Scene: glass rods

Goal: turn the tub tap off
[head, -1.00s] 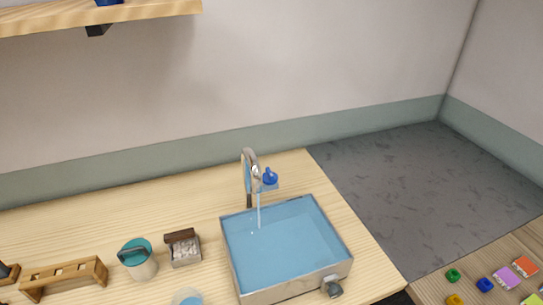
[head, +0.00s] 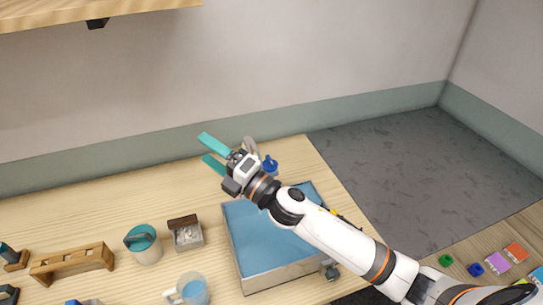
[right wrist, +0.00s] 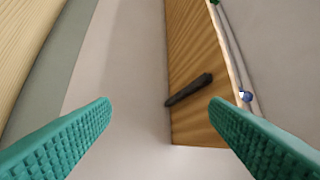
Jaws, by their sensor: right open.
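The tub (head: 285,265) is a metal basin filled with blue water on the wooden counter. Its tap (head: 250,146) stands at the back edge, mostly hidden behind my right gripper and wrist. The tap's blue handle (head: 270,165) shows just right of my wrist. My right gripper (head: 206,150) is open with teal fingers pointing left, in front of the tap in the head view. In the right wrist view its fingers (right wrist: 160,120) are spread with nothing between them. The spout and any stream are hidden now. My left gripper is not in view.
On the counter left of the tub are a small box of pale pieces (head: 188,237), a teal-lidded container (head: 145,250), a wooden rack (head: 72,262) and a mug of blue liquid (head: 190,289). A wooden shelf (head: 100,16) hangs above. Coloured blocks (head: 497,262) lie at right.

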